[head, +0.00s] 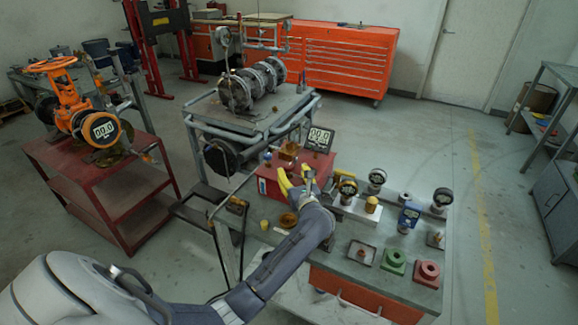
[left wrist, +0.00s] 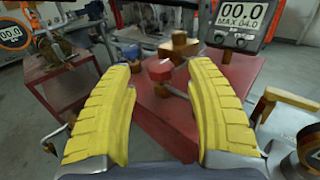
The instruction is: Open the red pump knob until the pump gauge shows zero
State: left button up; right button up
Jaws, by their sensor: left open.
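The red pump (head: 267,186) is a box on the workbench; it also shows below the fingers in the left wrist view (left wrist: 160,128). Its red knob (left wrist: 159,69) is in the left wrist view, between and just beyond my fingertips; in the head view I cannot make it out clearly behind my gripper. The pump gauge (head: 320,138) stands behind the pump; in the left wrist view (left wrist: 237,13) it reads 00.0, with MAX 04.0 below. My left gripper (head: 297,178) is open with yellow fingers over the pump. I cannot tell whether a finger touches the knob. My right gripper is not in view.
Several small gauges and fittings crowd the workbench (head: 340,250) to the right of my gripper. An orange valve (head: 62,92) with another gauge (head: 102,130) stands on a red cart (head: 85,185) at left. A metal-framed table with pipework (head: 252,85) stands behind the pump.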

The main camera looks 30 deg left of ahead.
aim_at(290, 168)
pick_arm(q)
jog(key=shift+x, duration=2.4)
jog(key=c, duration=1.2)
